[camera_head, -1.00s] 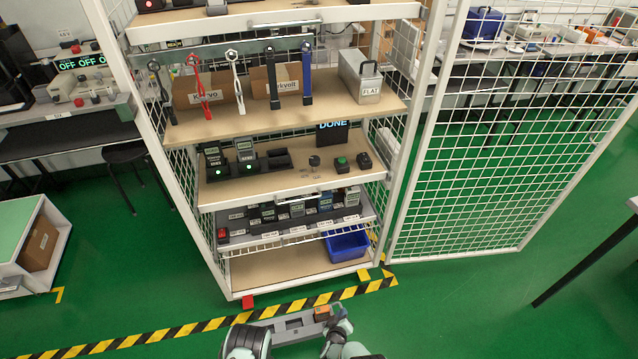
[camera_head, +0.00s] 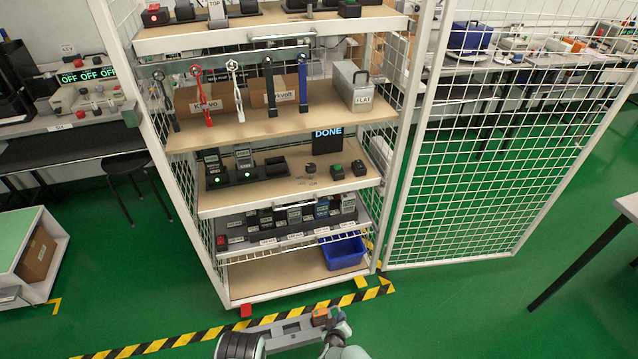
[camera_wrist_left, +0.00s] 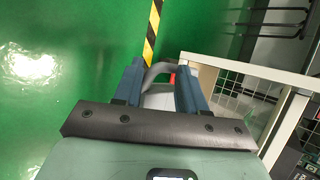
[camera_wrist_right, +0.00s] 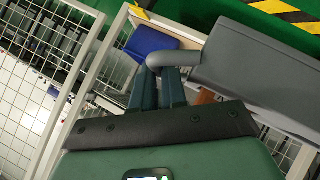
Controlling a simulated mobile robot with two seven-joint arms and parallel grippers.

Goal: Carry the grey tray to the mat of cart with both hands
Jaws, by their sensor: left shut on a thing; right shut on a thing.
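The grey tray (camera_head: 292,328) is at the bottom of the head view, held above the green floor in front of the shelf rack. A small orange-brown item (camera_head: 320,316) sits at its right end. My left gripper (camera_wrist_left: 158,85) is shut around a grey end handle (camera_wrist_left: 157,69) of the tray. My right gripper (camera_wrist_right: 160,80) is shut on the handle at the other end, with the tray's grey side (camera_wrist_right: 265,65) beside it. In the head view my arms hide parts of both ends. A white cart (camera_head: 58,262) with a green top (camera_head: 12,228) is at the left edge.
The shelf rack (camera_head: 290,205) stands ahead, its white mesh door (camera_head: 480,160) open to the right. Yellow-black tape (camera_head: 180,340) marks the floor before it. A black stool (camera_head: 125,165) stands left. A table (camera_head: 620,220) juts in at right. Floor between cart and rack is clear.

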